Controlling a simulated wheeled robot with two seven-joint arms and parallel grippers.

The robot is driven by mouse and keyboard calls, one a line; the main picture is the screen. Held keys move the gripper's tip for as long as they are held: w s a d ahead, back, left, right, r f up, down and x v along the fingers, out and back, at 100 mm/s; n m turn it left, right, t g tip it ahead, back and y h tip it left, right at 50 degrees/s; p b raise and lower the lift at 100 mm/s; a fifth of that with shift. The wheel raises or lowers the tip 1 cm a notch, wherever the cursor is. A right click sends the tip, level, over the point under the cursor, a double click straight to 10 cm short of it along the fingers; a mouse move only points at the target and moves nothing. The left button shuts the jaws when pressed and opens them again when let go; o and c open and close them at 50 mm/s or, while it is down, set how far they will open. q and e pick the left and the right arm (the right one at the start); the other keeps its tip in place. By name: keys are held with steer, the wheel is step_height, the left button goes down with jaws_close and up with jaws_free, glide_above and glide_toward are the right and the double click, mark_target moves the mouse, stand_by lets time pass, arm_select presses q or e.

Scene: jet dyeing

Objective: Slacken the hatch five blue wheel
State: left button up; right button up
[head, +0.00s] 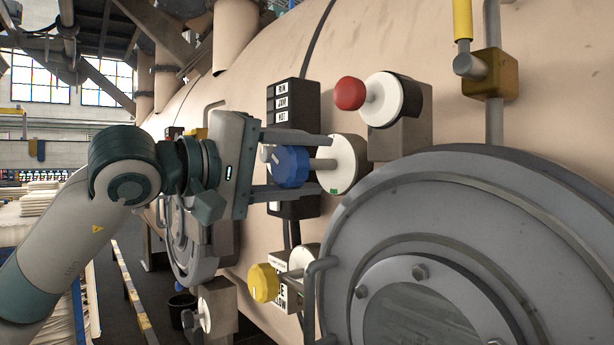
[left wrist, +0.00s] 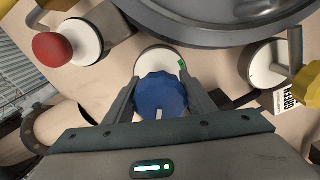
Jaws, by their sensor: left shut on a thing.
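The blue wheel (head: 289,166) is a ribbed knob on a short stem in front of a round white plate (head: 346,164) with a green mark at its lower edge. My left gripper (head: 318,163) reaches in from the left, one finger above the wheel and one below. In the left wrist view the blue wheel (left wrist: 161,97) sits between the two fingers, which are shut on its sides. A white mark shows on the wheel's face. My right gripper is in neither view.
A red knob (head: 350,93) stands above right of the blue wheel, and a yellow knob (head: 264,283) below left. A large round grey hatch (head: 450,190) with a handle bulges out at the right. A black label panel (head: 293,103) is behind the gripper.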

arm_select(q)
steer(key=m, duration=0.1)
steer(key=m+b, duration=0.1)
steer(key=shift+f+m, duration=0.25)
steer(key=shift+m, duration=0.15)
steer(key=m, duration=0.2)
steer(key=shift+m+b, duration=0.3)
steer(key=shift+m, duration=0.1)
steer(key=m, duration=0.2)
steer(key=shift+m, duration=0.3)
steer(key=shift+w+f+m, duration=0.1)
steer(key=shift+m, duration=1.4)
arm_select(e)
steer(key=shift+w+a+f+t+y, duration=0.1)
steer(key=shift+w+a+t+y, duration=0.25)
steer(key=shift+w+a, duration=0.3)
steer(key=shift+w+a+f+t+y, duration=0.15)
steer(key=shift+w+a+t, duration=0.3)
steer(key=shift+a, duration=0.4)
arm_select(q)
steer(key=o, duration=1.1)
steer(key=shift+c, duration=0.2)
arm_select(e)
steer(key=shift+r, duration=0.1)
arm_select(q)
steer(key=shift+a, duration=0.1)
